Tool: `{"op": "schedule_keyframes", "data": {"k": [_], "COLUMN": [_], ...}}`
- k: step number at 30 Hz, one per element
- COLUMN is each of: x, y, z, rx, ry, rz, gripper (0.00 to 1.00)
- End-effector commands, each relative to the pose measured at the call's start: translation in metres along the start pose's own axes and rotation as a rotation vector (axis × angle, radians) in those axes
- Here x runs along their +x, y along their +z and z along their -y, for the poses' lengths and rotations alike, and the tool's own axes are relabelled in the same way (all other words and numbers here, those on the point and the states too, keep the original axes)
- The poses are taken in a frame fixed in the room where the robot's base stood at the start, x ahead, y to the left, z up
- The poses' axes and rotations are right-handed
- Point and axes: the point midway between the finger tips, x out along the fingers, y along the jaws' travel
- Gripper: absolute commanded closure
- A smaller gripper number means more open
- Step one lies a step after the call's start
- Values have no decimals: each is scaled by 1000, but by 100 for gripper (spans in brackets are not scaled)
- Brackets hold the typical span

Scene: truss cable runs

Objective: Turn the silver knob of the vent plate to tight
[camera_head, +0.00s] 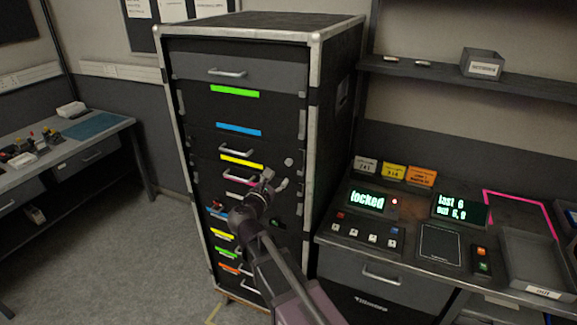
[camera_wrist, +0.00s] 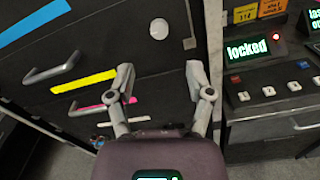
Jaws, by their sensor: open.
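A round silver knob (camera_head: 288,162) sits on a dark panel on the right side of the tall black rack. It also shows in the wrist view (camera_wrist: 159,28), near the top middle. My gripper (camera_head: 271,182) is in front of the rack, just below and left of the knob in the head view. In the wrist view its two fingers (camera_wrist: 160,74) stand apart with nothing between them. The knob appears beyond the fingertips, apart from them. I cannot read any tight mark or the knob's setting at this size.
The rack (camera_head: 314,45) has several drawer handles and coloured strips, including a yellow strip (camera_head: 241,161) left of the knob. To the right a console desk (camera_head: 333,232) holds a display (camera_head: 367,201) reading "locked". A workbench (camera_head: 102,133) stands left; grey floor (camera_head: 120,260) lies between.

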Motion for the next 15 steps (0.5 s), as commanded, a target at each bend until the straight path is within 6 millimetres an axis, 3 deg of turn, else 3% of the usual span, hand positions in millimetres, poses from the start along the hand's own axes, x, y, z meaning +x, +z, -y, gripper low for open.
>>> {"op": "schedule_keyframes", "data": {"k": [9, 15], "x": [51, 72], "y": [0, 0], "z": [-2, -1], "rx": [0, 0], "ry": [-1, 0], "rz": [0, 0], "gripper": [33, 33]}}
